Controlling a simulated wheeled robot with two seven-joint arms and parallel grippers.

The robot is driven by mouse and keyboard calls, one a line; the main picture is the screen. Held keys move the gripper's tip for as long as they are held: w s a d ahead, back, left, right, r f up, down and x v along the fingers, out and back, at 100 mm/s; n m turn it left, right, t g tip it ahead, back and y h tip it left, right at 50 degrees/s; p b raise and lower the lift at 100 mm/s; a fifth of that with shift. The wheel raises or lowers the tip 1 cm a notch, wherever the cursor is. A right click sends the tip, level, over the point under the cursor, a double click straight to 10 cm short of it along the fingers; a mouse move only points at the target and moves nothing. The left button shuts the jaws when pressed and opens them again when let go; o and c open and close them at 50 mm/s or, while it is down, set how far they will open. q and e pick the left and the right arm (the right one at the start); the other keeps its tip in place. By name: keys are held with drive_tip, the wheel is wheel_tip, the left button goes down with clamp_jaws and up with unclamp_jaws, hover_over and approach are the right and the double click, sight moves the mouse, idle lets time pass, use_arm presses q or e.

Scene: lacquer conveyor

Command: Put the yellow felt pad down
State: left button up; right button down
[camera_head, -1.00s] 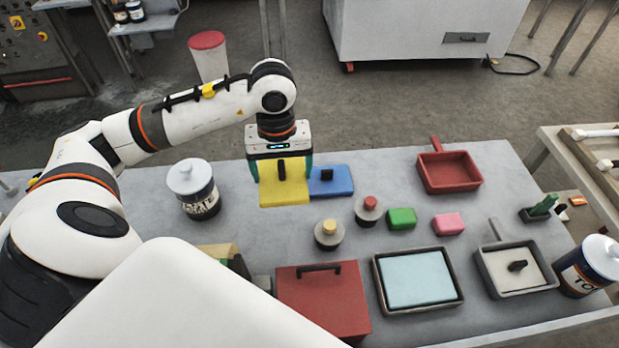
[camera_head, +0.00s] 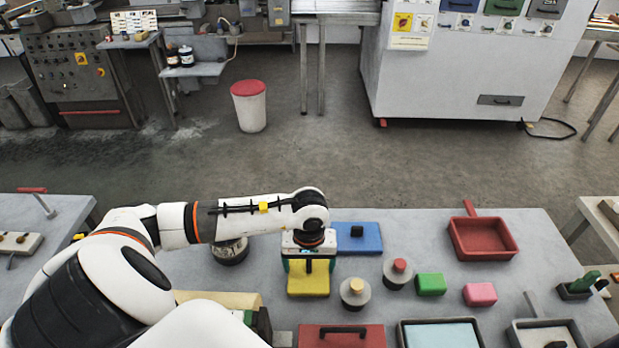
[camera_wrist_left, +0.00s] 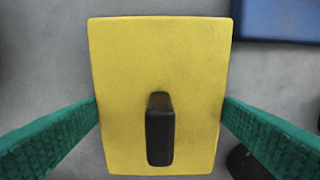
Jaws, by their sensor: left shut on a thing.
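The yellow felt pad (camera_head: 309,281) is a flat yellow block with a black handle on top. My left gripper (camera_head: 308,262) is shut on it, with a green finger against each side edge. In the left wrist view the pad (camera_wrist_left: 120,60) fills the middle, and the left gripper (camera_wrist_left: 160,105) spans its width around the black handle. The pad lies flat and level over the grey table (camera_head: 420,230). I cannot tell whether its underside touches the table. My right gripper is out of view.
A blue pad (camera_head: 372,240) lies behind and right of the yellow pad. A yellow-knobbed round weight (camera_head: 355,298) is close at its right. A red-knobbed one (camera_head: 398,279), green block (camera_head: 431,284), pink block (camera_head: 480,293) and red tray (camera_head: 484,250) lie farther right.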

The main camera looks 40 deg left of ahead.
use_arm(q)
drive_tip(key=shift+f, duration=0.35)
drive_tip(key=o, duration=0.5)
drive_tip(key=shift+b, duration=0.3)
drive_tip(key=o, duration=0.3)
drive_tip(key=shift+r, duration=0.15)
